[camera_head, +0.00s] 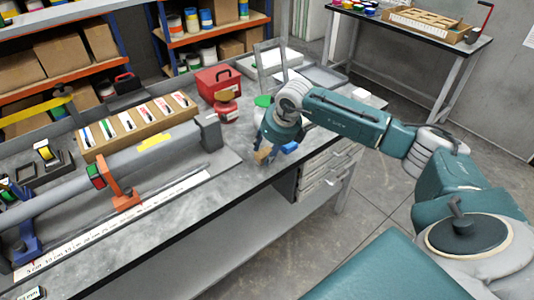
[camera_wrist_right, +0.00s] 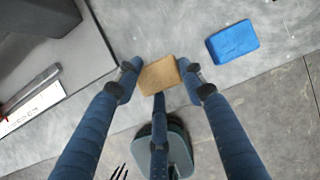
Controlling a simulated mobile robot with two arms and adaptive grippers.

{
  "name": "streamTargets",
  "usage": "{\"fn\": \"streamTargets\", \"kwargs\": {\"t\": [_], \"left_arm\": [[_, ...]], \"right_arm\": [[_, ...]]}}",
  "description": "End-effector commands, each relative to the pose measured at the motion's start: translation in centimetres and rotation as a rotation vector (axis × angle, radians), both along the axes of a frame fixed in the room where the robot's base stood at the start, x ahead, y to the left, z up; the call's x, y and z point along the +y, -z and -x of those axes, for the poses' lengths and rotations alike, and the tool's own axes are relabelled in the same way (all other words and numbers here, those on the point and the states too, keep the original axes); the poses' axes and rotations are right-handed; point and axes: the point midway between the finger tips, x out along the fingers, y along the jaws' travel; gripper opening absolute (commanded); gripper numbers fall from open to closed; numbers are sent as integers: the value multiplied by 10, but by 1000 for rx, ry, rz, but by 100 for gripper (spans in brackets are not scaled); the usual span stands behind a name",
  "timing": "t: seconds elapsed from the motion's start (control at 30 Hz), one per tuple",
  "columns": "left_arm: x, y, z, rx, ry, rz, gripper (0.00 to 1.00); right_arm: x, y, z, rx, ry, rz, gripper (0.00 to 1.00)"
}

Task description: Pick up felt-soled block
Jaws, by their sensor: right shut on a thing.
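A tan, wood-coloured block (camera_wrist_right: 159,75) sits between the fingers of my right gripper (camera_wrist_right: 160,71) in the right wrist view. The fingers are shut on its two short sides, with a third finger at its near edge. Its underside is hidden, so I cannot see a felt sole. In the head view the same block (camera_head: 263,155) is small under my right gripper (camera_head: 268,148), near the bench's front edge. I cannot tell whether it touches the bench top. A blue block (camera_wrist_right: 232,42) lies to its right, apart from it; it also shows in the head view (camera_head: 289,147). My left gripper is out of view.
A red box (camera_head: 219,83) and a red can (camera_head: 226,108) stand behind the gripper. Open floor lies in front.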

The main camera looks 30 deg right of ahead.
Motion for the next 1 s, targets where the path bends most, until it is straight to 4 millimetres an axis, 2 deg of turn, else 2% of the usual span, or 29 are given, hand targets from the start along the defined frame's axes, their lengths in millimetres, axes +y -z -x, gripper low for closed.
{"fn": "streamTargets", "kwargs": {"t": [0.17,0.27,0.5,0.63,0.8,1.0], "left_arm": [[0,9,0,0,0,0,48],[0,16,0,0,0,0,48],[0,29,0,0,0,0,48],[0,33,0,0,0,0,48],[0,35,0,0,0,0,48],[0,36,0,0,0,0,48]], "right_arm": [[0,-26,-1,-7,-1,1,13],[0,-51,-2,-10,-1,1,13],[0,-123,-2,-9,0,-1,13],[1,-155,-2,-8,0,-1,13],[0,-180,-1,-4,-1,0,13],[0,-192,0,-1,-1,-1,13]]}}
